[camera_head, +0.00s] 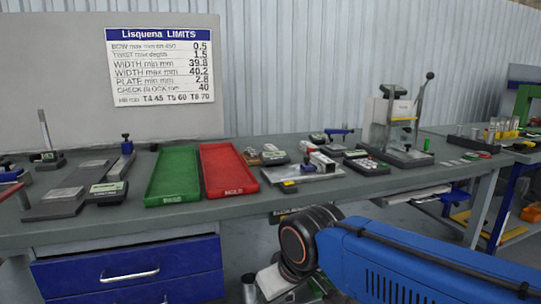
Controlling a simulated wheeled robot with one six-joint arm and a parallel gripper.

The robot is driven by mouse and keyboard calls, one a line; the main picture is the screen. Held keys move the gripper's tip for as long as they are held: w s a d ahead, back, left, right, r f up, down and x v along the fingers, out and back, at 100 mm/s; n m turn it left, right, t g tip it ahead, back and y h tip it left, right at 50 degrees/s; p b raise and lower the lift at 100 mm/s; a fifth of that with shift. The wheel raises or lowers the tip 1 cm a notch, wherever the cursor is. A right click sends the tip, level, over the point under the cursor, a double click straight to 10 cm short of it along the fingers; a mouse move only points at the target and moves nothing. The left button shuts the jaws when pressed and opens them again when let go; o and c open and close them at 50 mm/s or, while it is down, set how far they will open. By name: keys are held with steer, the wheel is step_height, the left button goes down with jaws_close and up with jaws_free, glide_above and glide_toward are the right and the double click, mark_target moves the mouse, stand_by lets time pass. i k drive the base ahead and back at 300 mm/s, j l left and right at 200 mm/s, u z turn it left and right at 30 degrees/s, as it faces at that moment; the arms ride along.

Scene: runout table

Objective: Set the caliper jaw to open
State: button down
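I cannot tell for sure which item is the caliper. A flat grey metal plate (318,172) with small parts and a yellow-marked block on it lies right of the red tray. A small blue-handled device (337,132) stands behind it. The jaw's setting is too small to tell. My blue arm reaches in from the lower right, in front of the table, and its dark wrist joint with an orange ring is below the table edge. I cannot make out my gripper's fingers.
A green tray (174,177) and a red tray (243,187) lie side by side on the grey table (215,210). A measuring plate (66,203) with a display lies left. A lever press (404,135) stands right. Blue drawers (128,274) are below. A limits sign (160,66) hangs behind.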

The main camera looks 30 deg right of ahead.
mark_target(310, 165)
steer(key=z, duration=0.65)
